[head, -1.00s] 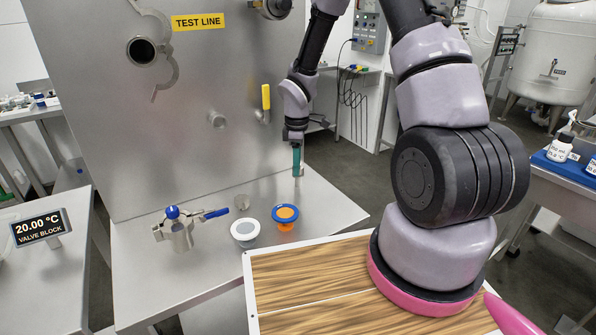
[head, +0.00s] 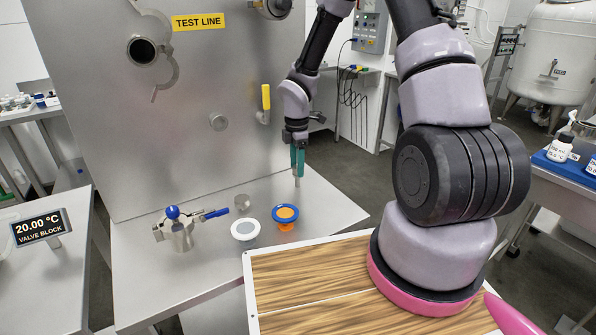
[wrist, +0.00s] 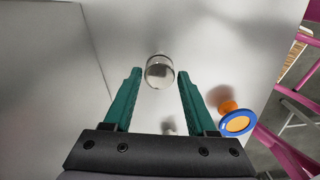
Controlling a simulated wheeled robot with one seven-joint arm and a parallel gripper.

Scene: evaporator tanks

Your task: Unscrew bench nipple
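A small metal nipple (head: 297,182) stands upright on the steel bench (head: 335,210), near its right side. In the wrist view, its round end (wrist: 159,74) shows between and just beyond my fingertips, with a gap on both sides. My gripper (head: 298,172) points down above it, with its two teal fingers apart and nothing held. In the wrist view, the open gripper (wrist: 159,80) has one finger on each side of the nipple. The nipple's foot and thread are too small to make out.
The tank wall (head: 200,80) rises behind, with a yellow-handled valve (head: 265,102).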

